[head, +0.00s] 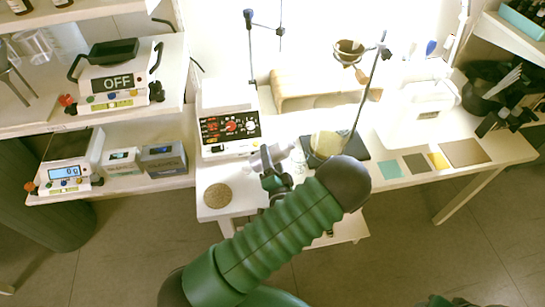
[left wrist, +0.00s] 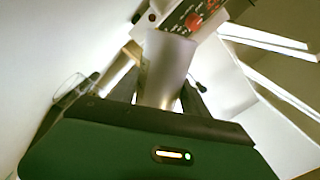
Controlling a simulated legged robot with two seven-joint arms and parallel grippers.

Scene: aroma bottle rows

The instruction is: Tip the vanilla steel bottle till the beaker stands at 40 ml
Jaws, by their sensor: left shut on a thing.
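My left gripper (head: 272,182) is shut on a pale steel bottle (head: 268,157), above the bench between the instrument with red dials and the beaker. The bottle looks tilted in the head view; its label cannot be read. In the left wrist view the bottle (left wrist: 166,68) is a grey cylinder between the fingers of the left gripper (left wrist: 162,97). My right gripper is not in view.
The instrument with red dials (head: 230,128) stands left of the bottle. A stand rod (head: 368,95) rises behind the beaker. A round cork-coloured mat (head: 218,196) lies at the front left. A balance reading 0 g (head: 66,173) and a device reading OFF (head: 112,84) are at left.

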